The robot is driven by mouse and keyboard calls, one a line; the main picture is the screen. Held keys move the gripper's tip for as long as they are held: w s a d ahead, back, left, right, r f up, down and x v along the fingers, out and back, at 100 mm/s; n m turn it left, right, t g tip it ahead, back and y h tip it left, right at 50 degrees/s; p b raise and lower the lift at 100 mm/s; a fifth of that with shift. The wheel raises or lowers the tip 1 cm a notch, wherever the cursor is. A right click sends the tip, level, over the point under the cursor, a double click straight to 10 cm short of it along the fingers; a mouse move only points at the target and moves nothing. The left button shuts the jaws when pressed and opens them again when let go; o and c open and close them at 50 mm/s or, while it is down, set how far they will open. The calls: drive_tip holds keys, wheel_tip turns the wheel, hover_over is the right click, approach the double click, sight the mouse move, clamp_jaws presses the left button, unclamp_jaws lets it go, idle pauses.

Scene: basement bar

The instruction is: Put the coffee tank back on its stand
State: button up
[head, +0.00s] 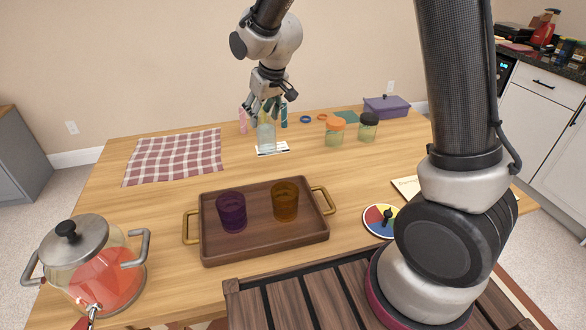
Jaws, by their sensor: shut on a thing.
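A clear, pale green-tinted container (266,136), which appears to be the coffee tank, is upright at the back middle of the wooden table. My gripper (264,112) points down from above and is shut on its upper part; the fingers hide the top. A flat white piece with dark marks (284,150) shows at the container's foot; I cannot tell if it is the stand. Whether the container rests on it or hangs just above it is also unclear.
A brown tray (265,240) holds a purple and an amber cup. A lidded pot (108,280) stands front left. A checked cloth (175,156) lies back left. Two jars (335,132) stand right of the container; a purple lidded dish (387,107) is farther back.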

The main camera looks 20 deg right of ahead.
sight(264, 144)
wheel_tip(264, 144, down, 10)
drive_tip(key=shift+d+f, duration=0.15)
drive_tip(key=shift+f, duration=0.35)
drive_tip(key=o, duration=1.4)
drive_tip(key=shift+o, duration=0.2)
drive_tip(key=shift+r, duration=0.1)
